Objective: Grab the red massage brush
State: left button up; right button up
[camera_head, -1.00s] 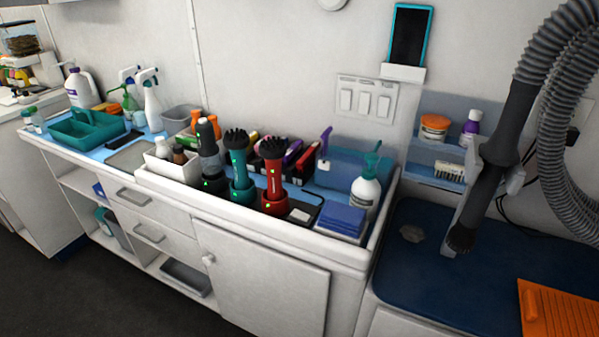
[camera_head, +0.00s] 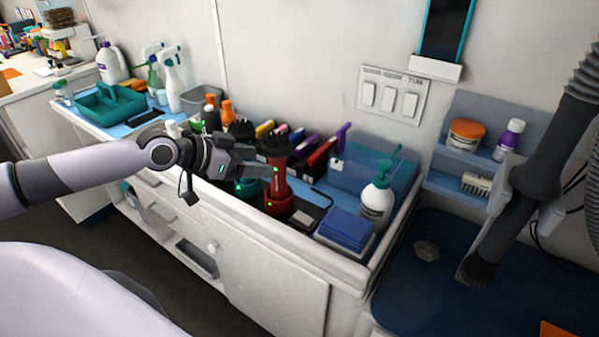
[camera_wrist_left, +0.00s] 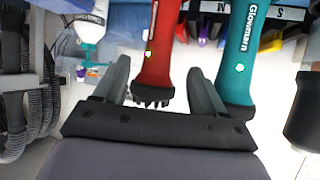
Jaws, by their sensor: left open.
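The red massage brush (camera_head: 278,183) stands upright in its red base on the counter, its dark bristled head at the top. My left gripper (camera_head: 262,166) is open beside it, with its fingers pointing at the brush's upper part. In the left wrist view, which looks upside down, the red brush (camera_wrist_left: 158,50) shows between and beyond the open fingers of my left gripper (camera_wrist_left: 160,78). Whether the fingers touch it is unclear. The teal brush (camera_wrist_left: 238,50) stands beside it, beyond the other finger; in the head view my gripper partly hides it. My right gripper is out of view.
A blue folded stack (camera_head: 345,228) and a white pump bottle (camera_head: 377,200) stand right of the brush. A dark flat item (camera_head: 307,216) lies close by. A raised white rim edges the counter front. A grey hose hangs at the right.

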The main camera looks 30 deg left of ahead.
aim_at(278, 165)
pick_arm(q)
jog(key=shift+p+x, duration=0.45)
jog(key=shift+x, duration=1.05)
jog(key=shift+p+x, duration=0.3)
jog(key=shift+x, duration=1.7)
jog(key=shift+s+f, duration=0.15)
jog(key=shift+f, duration=0.05)
jog(key=c, duration=1)
jog(key=shift+r, duration=0.1)
grip_shut()
